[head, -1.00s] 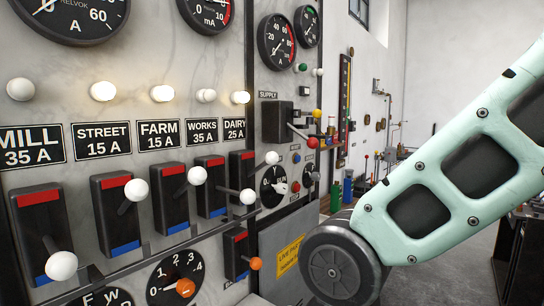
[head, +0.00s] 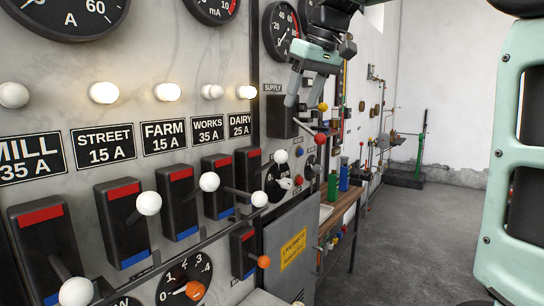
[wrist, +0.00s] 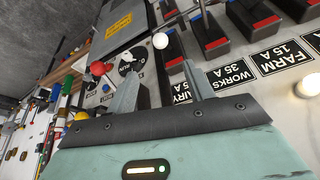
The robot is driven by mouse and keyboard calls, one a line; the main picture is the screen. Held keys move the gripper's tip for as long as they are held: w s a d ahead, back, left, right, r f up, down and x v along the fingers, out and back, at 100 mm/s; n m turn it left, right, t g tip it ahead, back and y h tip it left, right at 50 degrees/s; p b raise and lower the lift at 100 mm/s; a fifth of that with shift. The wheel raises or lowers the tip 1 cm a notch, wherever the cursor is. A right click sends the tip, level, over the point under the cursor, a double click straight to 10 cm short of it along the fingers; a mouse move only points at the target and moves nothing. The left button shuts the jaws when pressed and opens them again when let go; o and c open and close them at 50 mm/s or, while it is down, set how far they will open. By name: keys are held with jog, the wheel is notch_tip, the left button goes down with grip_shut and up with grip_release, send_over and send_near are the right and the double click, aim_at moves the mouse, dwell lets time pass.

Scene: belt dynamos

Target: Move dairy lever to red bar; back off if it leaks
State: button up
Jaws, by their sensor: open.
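The dairy switch (head: 247,170) is the rightmost of the upper row, under the "DAIRY 25 A" label (head: 239,125). It has a red bar (head: 248,153) at its top. The dairy lever's white knob (head: 281,156) stands out to the right, near the height of the red bar, like the street and farm knobs. The lamp (head: 243,92) above the label glows. My gripper (head: 304,97) is open and empty, above and right of the knob. In the wrist view the white knob (wrist: 160,41) shows beyond the gap between my fingers (wrist: 160,85).
The works knob (head: 259,199) is close below the dairy knob. The supply switch (head: 281,117) with its red knob (head: 320,139) is close to my gripper. An orange-knobbed lever (head: 263,262) sits lower. A bench with bottles (head: 345,174) stands behind; the floor at right is clear.

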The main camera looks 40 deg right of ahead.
aim_at(284, 151)
jog(key=p+x, duration=0.2)
jog(key=x, duration=1.4)
jog(key=shift+f+p, duration=0.2)
jog(key=shift+p, duration=0.1)
grip_shut()
